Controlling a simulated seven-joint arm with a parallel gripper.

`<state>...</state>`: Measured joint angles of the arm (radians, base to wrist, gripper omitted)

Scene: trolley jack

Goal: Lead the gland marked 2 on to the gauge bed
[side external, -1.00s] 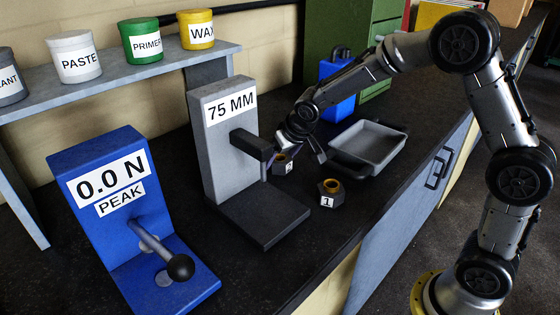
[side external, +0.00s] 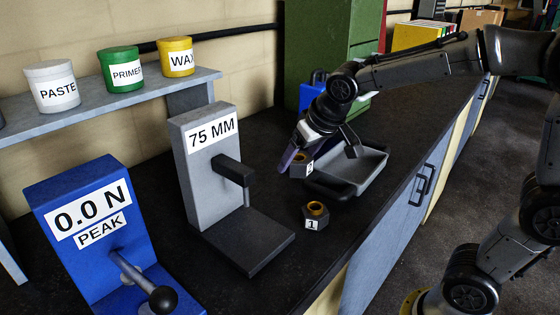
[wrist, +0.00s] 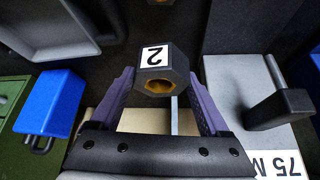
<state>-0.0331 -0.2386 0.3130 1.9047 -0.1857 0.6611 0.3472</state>
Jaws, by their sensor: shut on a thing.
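The gland marked 2 (side external: 301,166) is a dark hexagonal nut with a brass bore and a white label. My gripper (side external: 305,160) is shut on it, and it appears lifted off the bench. In the wrist view the gland (wrist: 163,69) sits between the purple fingers of my gripper (wrist: 160,85), its label showing. The gauge bed (side external: 250,238) is a flat dark plate at the foot of the grey 75 MM upright (side external: 195,165). A dark arm (side external: 233,170) juts out above the bed. The bed looks empty, and the gland is to its right and further back.
The gland marked 1 (side external: 315,217) stands on the bench right of the bed. A grey tray (side external: 360,170) lies behind it. A blue padlock (wrist: 50,105) shows in the wrist view. The blue force meter (side external: 90,235) with its lever stands left of the gauge.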

